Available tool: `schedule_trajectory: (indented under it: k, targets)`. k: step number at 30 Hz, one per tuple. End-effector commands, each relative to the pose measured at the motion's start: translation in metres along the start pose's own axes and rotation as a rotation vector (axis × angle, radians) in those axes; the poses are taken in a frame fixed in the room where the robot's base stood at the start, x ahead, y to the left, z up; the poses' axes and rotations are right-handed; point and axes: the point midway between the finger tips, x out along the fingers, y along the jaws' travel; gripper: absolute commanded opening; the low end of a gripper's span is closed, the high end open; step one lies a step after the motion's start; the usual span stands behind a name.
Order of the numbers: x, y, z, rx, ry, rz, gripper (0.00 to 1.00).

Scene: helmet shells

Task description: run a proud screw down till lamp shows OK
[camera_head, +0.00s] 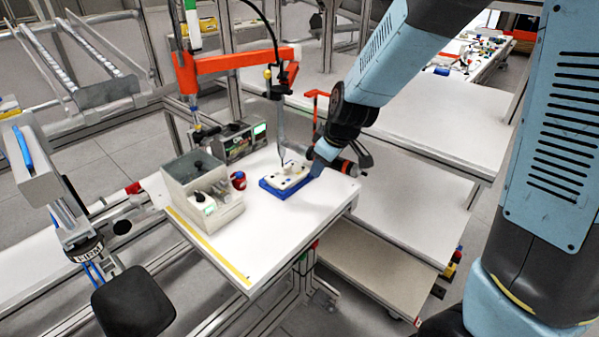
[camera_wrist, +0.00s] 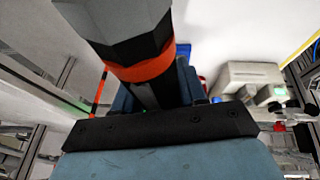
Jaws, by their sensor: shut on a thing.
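My gripper (camera_head: 318,167) is at the right edge of the blue holder (camera_head: 268,187) on the white bench. It is shut on a dark cylindrical tool with an orange band, which looks like a driver (camera_head: 347,165). The tool fills the upper middle of the wrist view (camera_wrist: 135,40). Its tip is hidden, so I cannot tell whether it touches a screw. A white shell part (camera_head: 287,177) sits in the holder. The screws are too small to tell apart. A controller (camera_head: 240,143) behind shows a small green lit panel (camera_head: 260,129); its text is unreadable.
A grey box (camera_head: 201,177) with a green light stands left of the holder, and a red-topped item (camera_head: 238,181) stands between. An orange jib (camera_head: 225,62) with a hanging grey rod (camera_head: 280,125) reaches over the part. The front of the bench (camera_head: 275,230) is clear.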

Motion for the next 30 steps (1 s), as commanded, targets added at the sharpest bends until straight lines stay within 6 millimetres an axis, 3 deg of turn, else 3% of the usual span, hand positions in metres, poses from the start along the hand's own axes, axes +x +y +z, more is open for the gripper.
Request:
schedule_trajectory:
  k: [8, 18, 25, 30]
  targets:
    - [0.000, 0.000, 0.000, 0.000, -0.001, -0.001, 0.00]
    - [-0.020, 0.003, -0.008, 0.001, 0.000, 0.000, 0.00]
    - [-0.020, 0.004, -0.008, 0.000, -0.001, -0.001, 0.00]
    - [-0.019, 0.017, -0.006, 0.005, -0.001, 0.001, 0.00]
